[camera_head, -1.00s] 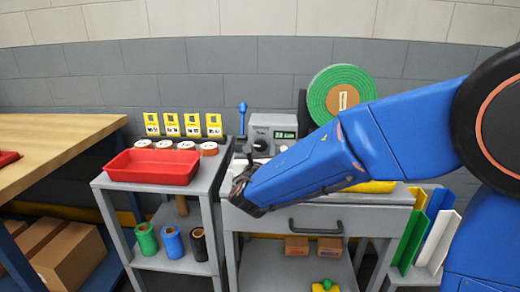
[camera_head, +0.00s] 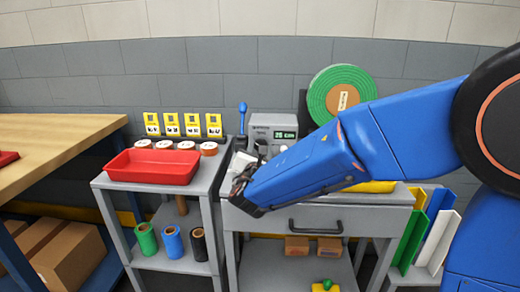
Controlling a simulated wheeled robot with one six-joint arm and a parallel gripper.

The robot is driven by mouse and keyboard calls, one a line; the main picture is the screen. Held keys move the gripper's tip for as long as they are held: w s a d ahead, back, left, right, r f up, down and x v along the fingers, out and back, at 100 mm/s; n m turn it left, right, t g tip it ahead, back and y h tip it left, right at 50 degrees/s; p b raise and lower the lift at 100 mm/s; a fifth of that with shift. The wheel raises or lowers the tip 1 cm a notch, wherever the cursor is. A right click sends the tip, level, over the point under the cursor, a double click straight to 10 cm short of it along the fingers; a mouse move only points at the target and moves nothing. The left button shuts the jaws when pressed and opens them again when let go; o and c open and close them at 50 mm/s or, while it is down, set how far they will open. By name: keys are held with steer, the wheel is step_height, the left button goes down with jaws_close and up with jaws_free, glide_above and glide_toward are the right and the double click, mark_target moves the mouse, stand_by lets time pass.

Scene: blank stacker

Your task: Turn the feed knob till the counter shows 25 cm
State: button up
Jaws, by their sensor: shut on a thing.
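The grey machine (camera_head: 268,121) stands on the grey cabinet, with its small counter (camera_head: 285,135) lit green on the front. Its digits are too small to read surely; they look like 25. My gripper (camera_head: 239,182) is at the machine's front left, below the counter, with its jaws shut on what appears to be the feed knob. The knob and the contact are hidden by the jaws and my blue arm. A pale piece (camera_head: 243,161) shows just above the jaws. A dark round part (camera_head: 262,146) shows on the machine's front.
A large green roll (camera_head: 322,97) stands behind the machine at right. A blue-topped lever (camera_head: 242,109) rises at its left. A red tray (camera_head: 154,168) and several small rolls sit on the left cart. My arm covers the cabinet's right top.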

stand_by(0.3)
steer(key=o, duration=1)
steer(key=shift+o, duration=0.2)
steer(key=shift+s, duration=0.1)
steer(key=s, duration=1.7)
steer(key=shift+a, duration=0.3)
steer(key=shift+s, duration=0.1)
